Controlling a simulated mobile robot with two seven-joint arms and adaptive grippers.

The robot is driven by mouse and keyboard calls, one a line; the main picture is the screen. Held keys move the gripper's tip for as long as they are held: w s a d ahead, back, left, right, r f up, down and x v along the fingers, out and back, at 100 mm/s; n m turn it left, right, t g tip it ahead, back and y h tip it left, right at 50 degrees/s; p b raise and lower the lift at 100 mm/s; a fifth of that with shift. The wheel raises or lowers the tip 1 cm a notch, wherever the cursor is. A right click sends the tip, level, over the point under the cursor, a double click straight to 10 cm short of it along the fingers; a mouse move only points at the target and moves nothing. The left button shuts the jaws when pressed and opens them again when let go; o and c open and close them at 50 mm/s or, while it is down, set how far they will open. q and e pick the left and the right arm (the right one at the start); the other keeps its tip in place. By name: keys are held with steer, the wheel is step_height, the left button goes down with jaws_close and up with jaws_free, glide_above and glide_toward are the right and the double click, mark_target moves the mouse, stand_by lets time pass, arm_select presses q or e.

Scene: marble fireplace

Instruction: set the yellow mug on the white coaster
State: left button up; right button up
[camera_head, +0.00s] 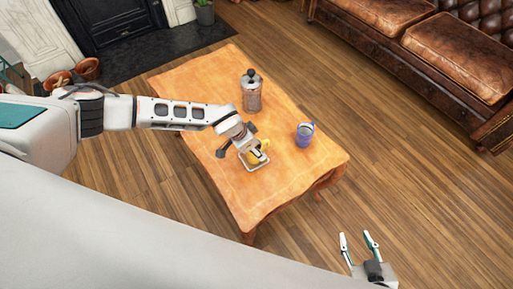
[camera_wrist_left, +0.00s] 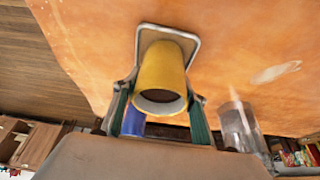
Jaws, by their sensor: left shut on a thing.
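The yellow mug (camera_head: 256,159) is on the wooden table, partly hidden by my left gripper (camera_head: 247,149) in the head view. The wrist view shows the mug (camera_wrist_left: 163,72) between the two fingers of my left gripper (camera_wrist_left: 160,110), which is shut on it. The white coaster (camera_head: 260,167) lies on the table under the mug. In the wrist view the coaster's rim (camera_wrist_left: 194,42) shows around the mug's far end. I cannot tell whether the mug touches the coaster. My right gripper (camera_head: 357,236) is open and empty, off the table's near right side.
A purple-blue mug (camera_head: 304,136) stands on the wooden table (camera_head: 200,90) to the right of the coaster. A French press (camera_head: 251,95) stands farther back. The table's left part is clear. A brown leather sofa (camera_head: 440,60) is at the upper right.

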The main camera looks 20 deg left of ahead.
arm_select(q)
steer(key=shift+w+r, duration=0.1)
steer(key=shift+r, duration=0.05)
steer(key=shift+d, duration=0.1)
steer(key=o, duration=1.5)
steer(key=shift+f, duration=0.2)
steer(key=shift+c, duration=0.2)
steer(key=shift+r, duration=0.1)
